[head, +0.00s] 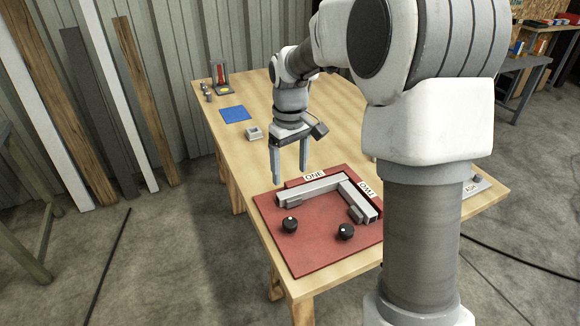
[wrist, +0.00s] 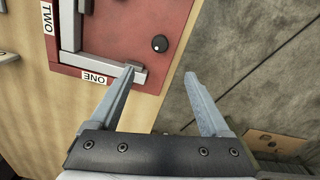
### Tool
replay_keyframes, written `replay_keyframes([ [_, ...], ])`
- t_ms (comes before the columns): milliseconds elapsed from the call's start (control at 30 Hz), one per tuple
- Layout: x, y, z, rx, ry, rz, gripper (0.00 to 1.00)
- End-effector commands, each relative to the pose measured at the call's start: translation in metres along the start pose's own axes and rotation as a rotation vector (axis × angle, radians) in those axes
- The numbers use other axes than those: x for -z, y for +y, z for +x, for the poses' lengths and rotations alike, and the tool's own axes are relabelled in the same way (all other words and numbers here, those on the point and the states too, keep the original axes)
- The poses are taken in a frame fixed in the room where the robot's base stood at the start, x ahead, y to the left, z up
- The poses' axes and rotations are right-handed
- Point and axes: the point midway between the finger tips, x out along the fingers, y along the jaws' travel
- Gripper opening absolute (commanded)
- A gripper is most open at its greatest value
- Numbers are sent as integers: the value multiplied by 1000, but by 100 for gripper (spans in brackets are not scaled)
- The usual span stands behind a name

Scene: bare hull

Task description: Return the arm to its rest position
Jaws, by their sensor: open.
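My arm reaches out over a wooden table (head: 345,125). My gripper (head: 289,179) points down, its two fingers spread apart with nothing between them. It hangs above the table near the far left corner of a red board (head: 320,245). In the wrist view my gripper (wrist: 162,72) is also open and empty, with one fingertip overlapping the picture of the board (wrist: 145,78) by the label "ONE" (wrist: 95,77). Part of the table and the board's right side are hidden behind my arm in the head view.
On the board are grey bars (head: 322,187), labels "ONE" (head: 314,176) and "TWO" (head: 367,190), and black knobs (head: 290,224), (head: 345,232). Planks (head: 142,95) lean on the wall.

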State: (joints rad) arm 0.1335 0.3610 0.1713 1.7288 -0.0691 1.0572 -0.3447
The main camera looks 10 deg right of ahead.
Motion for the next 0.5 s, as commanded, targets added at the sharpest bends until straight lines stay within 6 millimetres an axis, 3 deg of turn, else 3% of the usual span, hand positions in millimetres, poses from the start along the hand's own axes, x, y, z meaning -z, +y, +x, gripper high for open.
replay_keyframes([
  [267, -1, -1, -2, -2, 3, 2, 81],
  [500, -26, -12, -38, -42, 53, 44, 81],
])
